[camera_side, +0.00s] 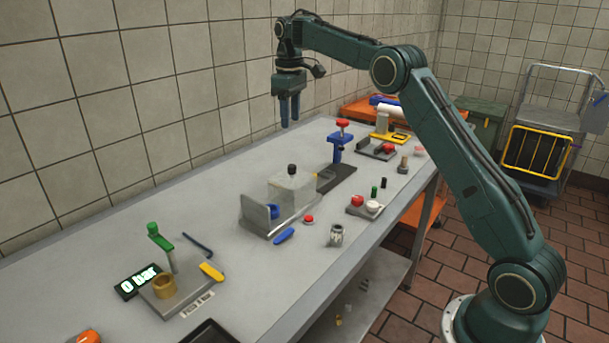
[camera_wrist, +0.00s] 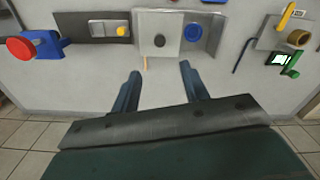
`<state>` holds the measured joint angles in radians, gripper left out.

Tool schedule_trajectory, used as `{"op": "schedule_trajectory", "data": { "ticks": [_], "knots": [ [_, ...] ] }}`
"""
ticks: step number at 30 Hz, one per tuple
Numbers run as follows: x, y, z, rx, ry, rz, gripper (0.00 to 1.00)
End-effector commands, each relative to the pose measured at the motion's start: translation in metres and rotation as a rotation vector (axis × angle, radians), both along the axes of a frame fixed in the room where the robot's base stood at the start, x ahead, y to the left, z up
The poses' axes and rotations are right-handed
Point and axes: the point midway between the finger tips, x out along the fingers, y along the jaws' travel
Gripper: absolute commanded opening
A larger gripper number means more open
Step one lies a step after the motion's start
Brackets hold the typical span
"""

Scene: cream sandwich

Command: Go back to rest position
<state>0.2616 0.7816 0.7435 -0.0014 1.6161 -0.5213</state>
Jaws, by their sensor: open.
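My gripper (camera_side: 289,109) is raised above the back edge of the table, close to the tiled wall, with its blue fingers pointing down. In the wrist view my gripper (camera_wrist: 158,88) shows two blue fingers spread apart with nothing between them. It touches nothing. The clear box (camera_side: 291,186) with a black knob stands on the metal fixture (camera_side: 256,214) on the table (camera_side: 135,230), in front of and below the gripper.
A blue press with a red knob (camera_side: 343,124) stands right of the box. A green-handled stand (camera_side: 158,237) with a brass ring (camera_side: 164,286) is at front left. A red button (camera_side: 308,219) and a small metal jar (camera_side: 336,235) lie near the front edge. The air around my gripper is clear.

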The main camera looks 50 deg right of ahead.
Motion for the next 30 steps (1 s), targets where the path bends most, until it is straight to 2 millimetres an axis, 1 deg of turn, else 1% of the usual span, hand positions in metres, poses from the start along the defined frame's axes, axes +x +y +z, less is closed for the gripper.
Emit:
{"op": "schedule_trajectory", "data": {
  "ticks": [12, 17, 23, 30],
  "knots": [
    [0.000, 0.000, 0.002, -0.001, -0.001, 0.000, 0.45],
    [-0.004, 0.004, 0.009, -0.002, -0.011, -0.004, 0.45],
    [-0.019, 0.018, 0.030, -0.010, -0.041, -0.018, 0.45],
    [-0.053, 0.042, 0.060, -0.017, -0.094, -0.047, 0.45]
  ]
}}
